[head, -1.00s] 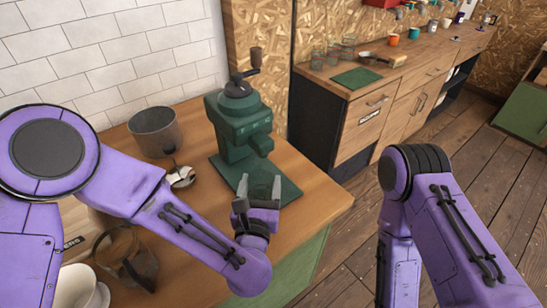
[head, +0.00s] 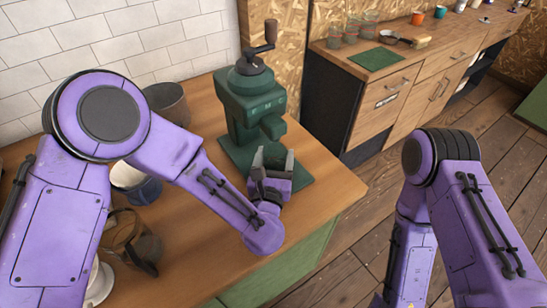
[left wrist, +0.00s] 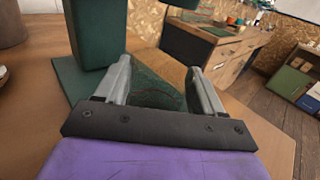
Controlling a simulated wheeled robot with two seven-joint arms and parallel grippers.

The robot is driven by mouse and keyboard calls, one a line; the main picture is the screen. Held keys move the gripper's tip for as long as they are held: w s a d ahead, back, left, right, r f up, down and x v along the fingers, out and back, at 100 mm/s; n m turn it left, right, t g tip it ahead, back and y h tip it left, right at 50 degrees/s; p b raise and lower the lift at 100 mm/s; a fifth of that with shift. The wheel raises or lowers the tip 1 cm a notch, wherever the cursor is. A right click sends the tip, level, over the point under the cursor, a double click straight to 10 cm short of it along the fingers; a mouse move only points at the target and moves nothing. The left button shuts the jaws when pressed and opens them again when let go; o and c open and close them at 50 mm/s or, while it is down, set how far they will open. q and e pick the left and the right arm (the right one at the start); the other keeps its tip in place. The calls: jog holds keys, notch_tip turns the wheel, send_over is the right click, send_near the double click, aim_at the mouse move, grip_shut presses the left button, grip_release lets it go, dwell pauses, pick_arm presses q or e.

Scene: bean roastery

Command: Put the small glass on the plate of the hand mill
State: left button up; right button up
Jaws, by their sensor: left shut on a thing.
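The green hand mill (head: 252,104) stands on the wooden counter, crank on top. Its flat green plate (head: 235,152) spreads out below the spout and also shows in the left wrist view (left wrist: 72,82). My left gripper (head: 272,160) is over the front part of this plate, just in front of the spout. Its two grey fingers are apart, shut on the small glass, which is clear and hard to make out; a faint curved rim of the glass (left wrist: 155,97) shows between the fingers in the left wrist view. I cannot tell whether the glass touches the plate. My right gripper is out of view.
A grey pot (head: 168,101), a blue-and-white cup (head: 143,188) and a glass jug (head: 128,245) stand left of the mill, partly behind my left arm. The counter's right edge (head: 345,205) is near. A second counter with a green mat (head: 377,58) stands beyond.

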pick_arm(q)
jog(key=o, duration=1.3)
jog(key=shift+w+f, duration=0.2)
jog(key=shift+f, duration=0.05)
jog(key=shift+o, duration=0.2)
jog(key=shift+s+r, duration=0.1)
jog(key=shift+s, duration=0.05)
jog(key=shift+r, duration=0.1)
jog(key=shift+s+r+p, duration=0.1)
jog(key=shift+r+p, duration=0.15)
jog(key=shift+p, duration=0.1)
jog(key=s, duration=0.1)
jog(key=s+b, duration=0.1)
jog(key=s+f+b, duration=0.1)
jog(key=shift+s+a, duration=0.15)
jog(key=shift+a, duration=0.1)
jog(key=s, duration=0.2)
jog(key=s+b, duration=0.1)
jog(key=s, duration=0.2)
jog(key=s+a+b, duration=0.1)
jog(key=s, duration=0.1)
jog(key=shift+s+r, duration=0.2)
jog(key=shift+s, duration=0.1)
jog(key=shift+s+a+r, duration=0.15)
jog(key=shift+s, duration=0.25)
